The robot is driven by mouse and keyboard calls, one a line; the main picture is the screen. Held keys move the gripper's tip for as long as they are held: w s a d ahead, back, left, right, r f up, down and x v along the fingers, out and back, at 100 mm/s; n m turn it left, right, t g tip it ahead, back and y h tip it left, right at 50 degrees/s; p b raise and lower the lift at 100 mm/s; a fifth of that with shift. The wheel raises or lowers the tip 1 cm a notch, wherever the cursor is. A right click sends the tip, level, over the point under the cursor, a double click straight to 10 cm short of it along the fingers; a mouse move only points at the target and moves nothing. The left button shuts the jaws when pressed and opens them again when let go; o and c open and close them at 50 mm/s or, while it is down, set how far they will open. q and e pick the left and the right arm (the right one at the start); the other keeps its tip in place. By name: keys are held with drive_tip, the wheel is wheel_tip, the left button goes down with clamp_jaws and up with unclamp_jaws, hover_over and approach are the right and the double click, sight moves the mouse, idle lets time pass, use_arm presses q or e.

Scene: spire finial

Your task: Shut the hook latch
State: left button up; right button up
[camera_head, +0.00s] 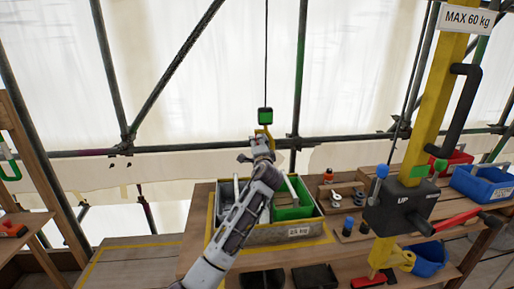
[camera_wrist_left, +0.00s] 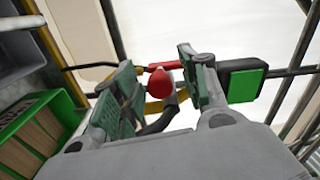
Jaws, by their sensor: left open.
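A hoist hook hangs on a cable in the head view. Its block (camera_head: 265,115) is black with a green face, and the yellow hook (camera_head: 264,133) sits below it. The block also shows in the left wrist view (camera_wrist_left: 243,82). My left gripper (camera_head: 260,144) is raised at the hook, over the crate. In the wrist view its fingers (camera_wrist_left: 158,72) are open, one on each side of a red knob (camera_wrist_left: 160,83), which looks like part of the latch. Contact cannot be told. Part of the hook is hidden behind the gripper. My right gripper is not in view.
A grey crate (camera_head: 299,231) with a green bin (camera_head: 294,210) stands on the wooden bench under my left arm. A yellow post (camera_head: 434,103) with a black control box (camera_head: 400,206) stands at right. Scaffold poles and white sheeting fill the back.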

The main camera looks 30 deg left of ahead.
use_arm(q)
drive_tip(key=v, duration=1.2)
idle(0.6)
